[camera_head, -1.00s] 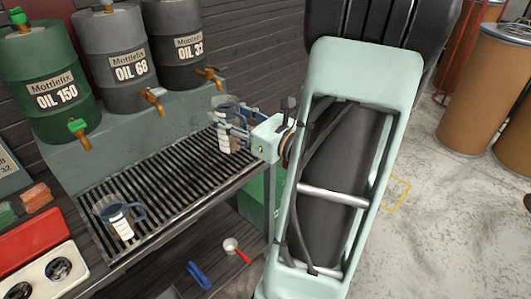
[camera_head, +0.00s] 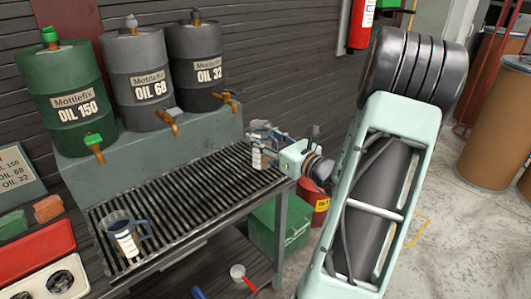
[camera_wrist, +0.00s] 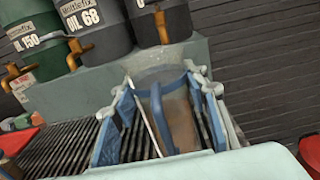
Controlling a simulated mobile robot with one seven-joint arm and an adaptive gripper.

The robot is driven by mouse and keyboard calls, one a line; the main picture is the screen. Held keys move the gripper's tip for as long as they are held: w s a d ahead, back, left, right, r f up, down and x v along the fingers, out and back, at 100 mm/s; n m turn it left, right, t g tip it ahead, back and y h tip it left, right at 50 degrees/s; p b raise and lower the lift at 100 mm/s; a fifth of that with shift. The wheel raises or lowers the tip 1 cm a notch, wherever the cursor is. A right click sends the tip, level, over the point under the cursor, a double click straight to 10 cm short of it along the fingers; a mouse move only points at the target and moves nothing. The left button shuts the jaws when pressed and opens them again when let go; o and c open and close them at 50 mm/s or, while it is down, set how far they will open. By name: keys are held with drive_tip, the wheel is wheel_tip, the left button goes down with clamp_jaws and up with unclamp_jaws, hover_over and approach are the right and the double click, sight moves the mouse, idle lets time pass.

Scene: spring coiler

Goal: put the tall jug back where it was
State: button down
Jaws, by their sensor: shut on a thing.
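My gripper (camera_head: 276,151) is shut on a clear jug (camera_head: 258,157) with a pale label, at the back right end of the slatted drip grate. In the wrist view this jug (camera_wrist: 178,100) stands between the two blue fingers (camera_wrist: 164,118), its blue handle towards the camera and its rim blue. The jug looks upright, at or just above the slats; its base is partly hidden, so I cannot tell if it touches. A second clear jug (camera_head: 124,240) with a blue handle and white label stands on the grate's front left.
Three oil drums stand behind the grate (camera_head: 185,195): green OIL 150 (camera_head: 68,100), grey OIL 68 (camera_head: 137,85) and dark OIL 32 (camera_head: 198,68). Their taps overhang the grate's back. The grate is clear between the jugs. A red tray (camera_head: 35,255) lies at the left.

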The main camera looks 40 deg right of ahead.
sight(265, 141)
drive_tip(key=f, duration=0.1)
drive_tip(key=w+d+f, duration=0.1)
drive_tip(key=d+f, duration=0.1)
drive_tip(key=shift+w+d+f, duration=0.1)
drive_tip(key=shift+w+f, duration=0.05)
drive_tip(key=shift+w, duration=0.2)
drive_tip(key=shift+d+f+b, duration=0.1)
drive_tip(key=shift+f+b, duration=0.4)
drive_tip(key=shift+f, duration=1.15)
drive_tip(key=shift+f, duration=0.15)
drive_tip(key=c, duration=1.1)
unclamp_jaws()
drive_tip(key=shift+c, duration=0.2)
drive_tip(key=shift+r, duration=0.2)
drive_tip(key=s, duration=1.2)
drive_tip(key=shift+d, duration=0.45)
